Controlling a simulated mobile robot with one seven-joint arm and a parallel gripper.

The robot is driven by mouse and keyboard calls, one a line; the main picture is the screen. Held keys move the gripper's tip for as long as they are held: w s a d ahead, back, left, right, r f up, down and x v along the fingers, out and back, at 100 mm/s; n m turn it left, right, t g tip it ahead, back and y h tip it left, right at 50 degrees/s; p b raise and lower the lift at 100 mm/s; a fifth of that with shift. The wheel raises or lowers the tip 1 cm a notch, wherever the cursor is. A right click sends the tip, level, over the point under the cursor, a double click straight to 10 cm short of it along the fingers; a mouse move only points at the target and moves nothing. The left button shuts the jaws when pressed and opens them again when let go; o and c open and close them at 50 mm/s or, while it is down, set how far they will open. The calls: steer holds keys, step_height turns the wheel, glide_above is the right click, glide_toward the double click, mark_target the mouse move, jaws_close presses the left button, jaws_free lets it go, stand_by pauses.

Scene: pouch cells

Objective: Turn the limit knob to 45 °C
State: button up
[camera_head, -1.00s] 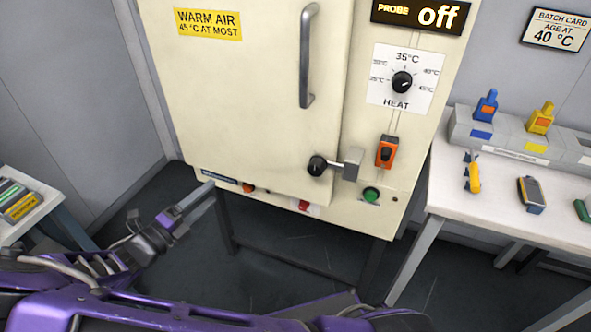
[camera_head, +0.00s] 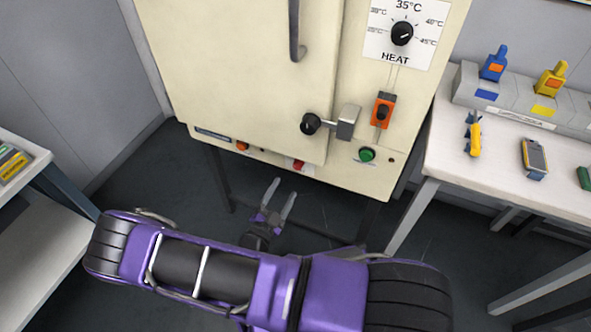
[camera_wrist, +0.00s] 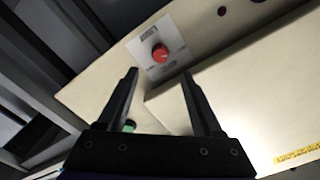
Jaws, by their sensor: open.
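A small red knob (camera_head: 299,165) sits on a white plate low on the cream cabinet's front, under the door. The wrist view shows the red knob (camera_wrist: 160,53) ahead of my fingers, with print on its plate too small to read. My gripper (camera_head: 283,190) is open and empty, just below and in front of the cabinet's lower edge. In the wrist view my gripper (camera_wrist: 159,76) has its two fingers apart, with the knob between and beyond the tips, not touched. A black HEAT knob (camera_head: 402,33) is on the upper right panel, under a 35°C mark.
The door latch with its black ball (camera_head: 311,123) juts out above the red knob. A green button (camera_head: 366,155), an orange button (camera_head: 242,146) and an orange switch (camera_head: 383,110) are nearby. A white table (camera_head: 500,160) stands right, another table (camera_head: 30,150) left.

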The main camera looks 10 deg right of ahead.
mark_target(296, 168)
steer(key=x, duration=0.9)
steer(key=shift+w+d+b, duration=0.1)
steer(key=shift+w+b, duration=0.05)
steer(key=shift+b, duration=0.15)
jaws_close()
